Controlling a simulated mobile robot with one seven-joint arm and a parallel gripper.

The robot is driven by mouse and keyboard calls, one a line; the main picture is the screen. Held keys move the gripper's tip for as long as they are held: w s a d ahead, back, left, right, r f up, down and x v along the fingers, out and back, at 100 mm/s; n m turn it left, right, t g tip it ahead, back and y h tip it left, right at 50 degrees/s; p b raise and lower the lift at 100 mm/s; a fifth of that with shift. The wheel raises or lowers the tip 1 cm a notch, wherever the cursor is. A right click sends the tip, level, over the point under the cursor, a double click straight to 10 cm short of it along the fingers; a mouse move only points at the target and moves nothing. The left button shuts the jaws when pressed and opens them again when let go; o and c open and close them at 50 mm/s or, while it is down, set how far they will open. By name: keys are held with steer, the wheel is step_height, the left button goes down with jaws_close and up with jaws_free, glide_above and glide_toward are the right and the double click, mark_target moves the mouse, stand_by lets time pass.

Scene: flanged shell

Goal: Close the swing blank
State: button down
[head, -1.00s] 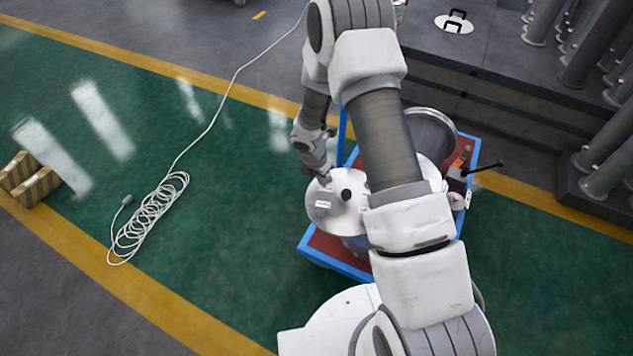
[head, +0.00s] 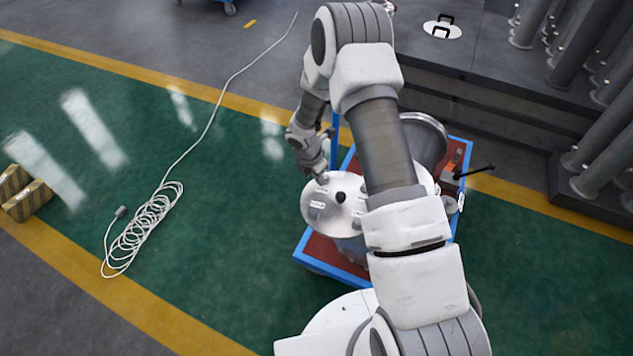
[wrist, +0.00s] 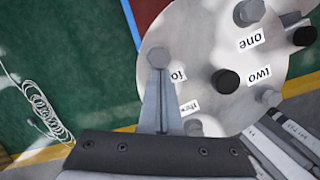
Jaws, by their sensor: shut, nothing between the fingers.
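The swing blank (head: 317,217) is a pale round metal disc with a black knob and small white labels, on the blue-edged cart in the head view. In the wrist view the blank (wrist: 205,50) fills the upper right, with labels reading "one" and "two" and several round studs. It extends out over the left side of the cart, beside the open flanged shell (head: 437,121). My gripper (head: 324,176) is at the blank's far left edge. In the wrist view my gripper (wrist: 159,60) is shut and empty, its tips over the blank's rim; contact is unclear. My arm hides part of the blank and shell.
The cart (head: 322,266) has a dark red top; a black handle (head: 474,172) sticks out at its right. A coiled white cable (head: 145,230) and striped blocks (head: 22,195) lie left. A dark platform with grey posts (head: 600,170) stands right. Green floor between is clear.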

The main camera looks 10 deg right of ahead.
steer(key=w+d+m+g+b, duration=0.1)
steer(key=d+m, duration=0.3)
steer(key=d, duration=0.4)
steer(key=w+d+m+g+b, duration=0.1)
steer(key=w+d+m+b, duration=0.3)
steer(key=d, duration=0.4)
steer(key=w+d+m+g+b, duration=0.1)
steer(key=w+d+m+b, duration=0.1)
steer(key=d+m, duration=0.4)
steer(key=shift+w+d+f, duration=0.1)
steer(key=shift+w+d, duration=0.05)
steer(key=shift+d, duration=0.8)
steer(key=s+d+m, duration=0.1)
steer(key=d, duration=0.1)
steer(key=s+d+m, duration=0.1)
steer(key=d+m, duration=0.1)
steer(key=s+d+m+y+b, duration=0.1)
steer(key=s+d, duration=0.1)
steer(key=d, duration=0.1)
steer(key=shift+m+g, duration=0.3)
steer(key=shift+g, duration=0.1)
steer(key=shift+s+d+m, duration=0.7)
steer(key=shift+s+d, duration=0.05)
steer(key=shift+s, duration=0.1)
steer(key=shift+r, duration=0.2)
